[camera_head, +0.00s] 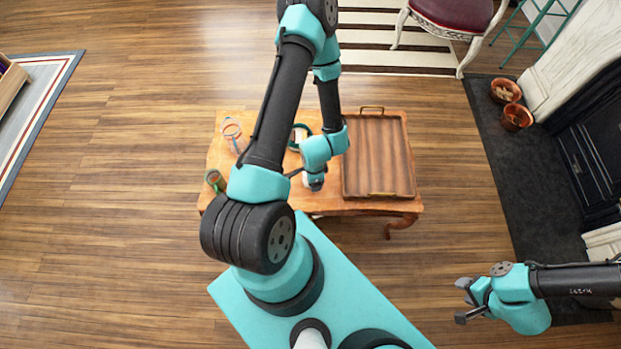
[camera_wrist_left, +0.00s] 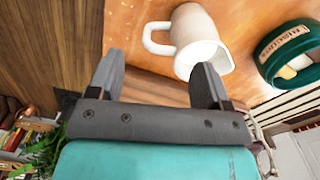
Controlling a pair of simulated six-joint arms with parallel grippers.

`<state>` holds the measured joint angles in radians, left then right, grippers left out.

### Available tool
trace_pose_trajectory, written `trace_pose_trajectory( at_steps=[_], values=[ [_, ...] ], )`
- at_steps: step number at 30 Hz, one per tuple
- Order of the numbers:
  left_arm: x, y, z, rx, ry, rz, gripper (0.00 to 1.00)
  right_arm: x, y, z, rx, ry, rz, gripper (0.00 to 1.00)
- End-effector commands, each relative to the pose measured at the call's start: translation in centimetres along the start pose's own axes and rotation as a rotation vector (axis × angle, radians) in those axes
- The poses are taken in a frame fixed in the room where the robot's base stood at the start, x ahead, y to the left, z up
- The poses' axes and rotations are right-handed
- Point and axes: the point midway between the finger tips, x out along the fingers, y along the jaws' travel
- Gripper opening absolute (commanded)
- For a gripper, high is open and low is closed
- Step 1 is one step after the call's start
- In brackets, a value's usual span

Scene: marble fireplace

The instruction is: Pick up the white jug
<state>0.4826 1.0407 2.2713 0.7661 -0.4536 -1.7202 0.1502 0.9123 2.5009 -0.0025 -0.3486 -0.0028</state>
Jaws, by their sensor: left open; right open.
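The white jug (camera_wrist_left: 197,32) shows in the left wrist view on the wooden table, its handle (camera_wrist_left: 152,38) toward the left. My left gripper (camera_wrist_left: 160,66) is open, with nothing between its fingers. The right-hand finger in that view overlaps the jug's lower edge; I cannot tell if they touch. In the head view my left arm and wrist cover most of the spot where the jug stands. My right gripper (camera_head: 463,300) is open and empty, off to the right over the floor, away from the table.
Copper pots (camera_head: 516,117) stand near the fireplace.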

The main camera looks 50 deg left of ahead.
Motion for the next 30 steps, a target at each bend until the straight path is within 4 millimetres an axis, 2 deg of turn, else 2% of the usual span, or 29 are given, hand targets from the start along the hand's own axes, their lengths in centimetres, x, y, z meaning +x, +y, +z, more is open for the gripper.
trace_pose_trajectory(
  at_steps=[3,16,27,30],
  values=[
    [0.6,0.0,0.0,0.001,0.000,0.000,0.72,0.0,0.0,0.0,0.000,0.000,0.000,0.43],
    [1.1,0.1,0.0,0.001,-0.001,0.000,0.72,0.0,0.0,0.0,0.000,0.000,0.000,0.43],
    [5.2,0.2,0.0,0.000,-0.001,0.001,0.72,0.0,0.0,0.0,0.000,0.000,0.000,0.43],
    [5.8,0.2,0.0,0.000,-0.001,0.000,0.72,0.0,0.0,0.0,0.000,0.000,0.000,0.43]
  ],
)
